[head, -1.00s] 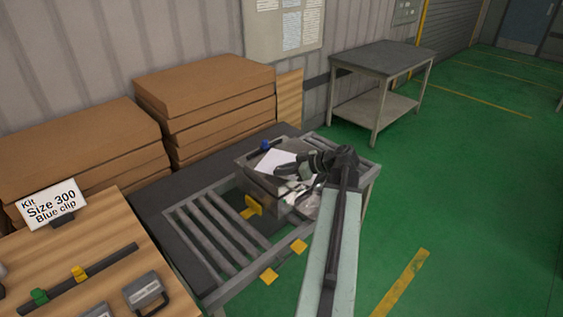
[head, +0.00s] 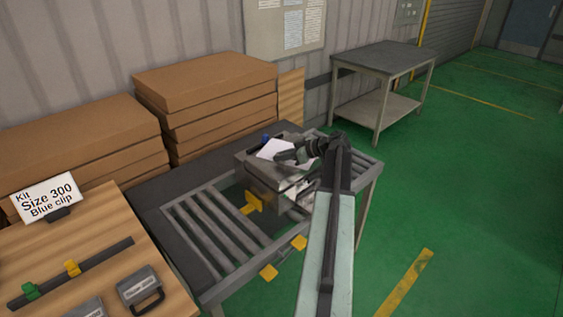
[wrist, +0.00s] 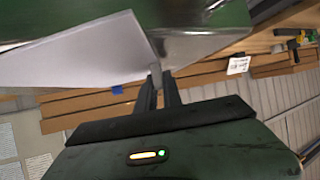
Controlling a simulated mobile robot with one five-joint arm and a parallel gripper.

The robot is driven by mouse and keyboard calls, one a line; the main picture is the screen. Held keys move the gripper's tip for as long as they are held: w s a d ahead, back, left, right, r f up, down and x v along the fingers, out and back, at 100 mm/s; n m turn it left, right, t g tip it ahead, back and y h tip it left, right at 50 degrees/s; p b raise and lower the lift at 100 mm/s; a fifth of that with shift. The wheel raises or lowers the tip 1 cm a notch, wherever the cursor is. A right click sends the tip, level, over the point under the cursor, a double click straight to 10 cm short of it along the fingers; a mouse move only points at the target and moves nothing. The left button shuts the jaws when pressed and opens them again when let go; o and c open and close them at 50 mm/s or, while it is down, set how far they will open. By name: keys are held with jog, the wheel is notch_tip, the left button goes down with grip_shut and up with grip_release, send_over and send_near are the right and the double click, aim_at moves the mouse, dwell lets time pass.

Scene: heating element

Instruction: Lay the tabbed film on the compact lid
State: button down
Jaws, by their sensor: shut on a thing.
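The tabbed film, a thin white sheet (head: 274,149), is over the top of a grey metal case (head: 262,178) at the far end of the roller table. I take this case for the compact, its lid on top. My gripper (head: 285,156) is shut at the film's right edge. In the wrist view the film (wrist: 75,52) spreads left from my fingertips (wrist: 158,84), with a narrow tab between them. A shiny grey-green surface (wrist: 200,32) lies close beyond it. I cannot tell whether the film touches the lid. My arm hides part of the case's right side.
A blue clip (head: 265,138) stands behind the film. Yellow pieces (head: 251,203) sit by the rollers (head: 208,225). Stacked cardboard boxes (head: 208,100) stand at the back left. A wooden bench (head: 95,262) is at front left. Open green floor lies to the right.

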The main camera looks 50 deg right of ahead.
jog(key=c, duration=1.9)
grip_release()
jog(key=shift+f, duration=0.1)
jog(key=o, duration=0.4)
jog(key=shift+r, duration=0.2)
jog(key=p+v, duration=0.5)
jog(key=v, duration=0.6)
jog(key=shift+s+r+p, duration=0.15)
jog(key=shift+r+p, duration=0.1)
jog(key=shift+p, duration=0.15)
jog(key=shift+s+d, duration=0.1)
jog(key=shift+s, duration=0.2)
